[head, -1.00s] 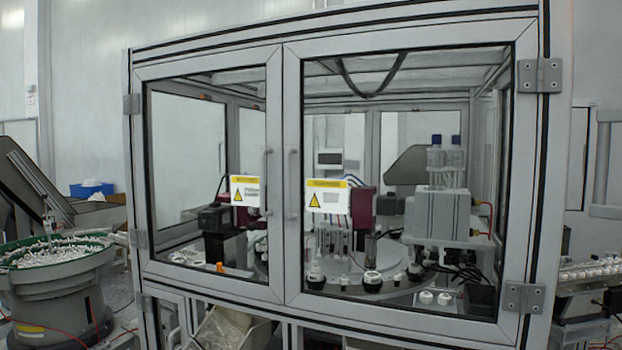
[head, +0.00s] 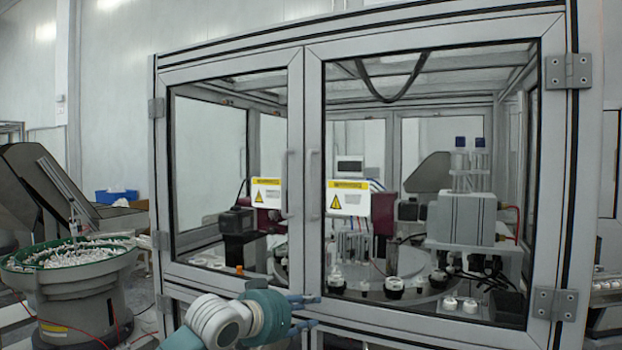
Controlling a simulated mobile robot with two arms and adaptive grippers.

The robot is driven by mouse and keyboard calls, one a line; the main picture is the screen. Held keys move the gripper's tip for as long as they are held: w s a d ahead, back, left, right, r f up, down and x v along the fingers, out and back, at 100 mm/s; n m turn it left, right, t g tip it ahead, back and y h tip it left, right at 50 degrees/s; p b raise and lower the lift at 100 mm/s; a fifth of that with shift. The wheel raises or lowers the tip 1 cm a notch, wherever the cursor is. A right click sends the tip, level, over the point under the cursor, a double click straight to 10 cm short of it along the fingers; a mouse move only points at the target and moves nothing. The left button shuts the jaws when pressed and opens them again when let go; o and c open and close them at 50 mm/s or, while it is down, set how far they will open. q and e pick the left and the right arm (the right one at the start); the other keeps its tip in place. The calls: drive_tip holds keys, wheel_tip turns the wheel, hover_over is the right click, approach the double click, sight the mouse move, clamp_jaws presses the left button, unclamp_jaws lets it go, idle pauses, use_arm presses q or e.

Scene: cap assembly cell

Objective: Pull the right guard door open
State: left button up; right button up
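The right guard door (head: 313,100) is shut, a grey metal frame around a large clear pane. Its vertical handle (head: 313,185) is on its left edge, beside the left door's handle (head: 288,185). The hinges (head: 568,71) are on its right edge. My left gripper (head: 314,311) is at the bottom middle, in front of the cabinet's lower edge. Its two fingers are apart with nothing seen between them. It is well below the right door's handle and not touching it. My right gripper is not in view.
The closed left guard door (head: 228,70) adjoins the right one. A bowl feeder (head: 80,285) full of small white parts stands at the left, with a blue bin (head: 117,196) behind it. The space just before the door handles looks clear.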

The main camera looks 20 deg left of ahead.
use_arm(q)
wheel_tip(320, 180, up, 18)
drive_tip(key=s+a+f+t, duration=0.1)
drive_tip(key=s+t, duration=0.1)
drive_tip(key=s, duration=0.1)
drive_tip(key=m+t+h, duration=0.1)
drive_tip(key=h, duration=0.1)
approach(309, 175)
drive_tip(key=p+x, duration=0.4)
drive_tip(key=x, duration=0.5)
drive_tip(key=shift+w+d+r, duration=0.15)
drive_tip(key=shift+w, duration=0.15)
drive_tip(key=shift+w+d, duration=0.1)
drive_tip(key=shift+w, duration=0.35)
drive_tip(key=shift+c, duration=0.2)
clamp_jaws()
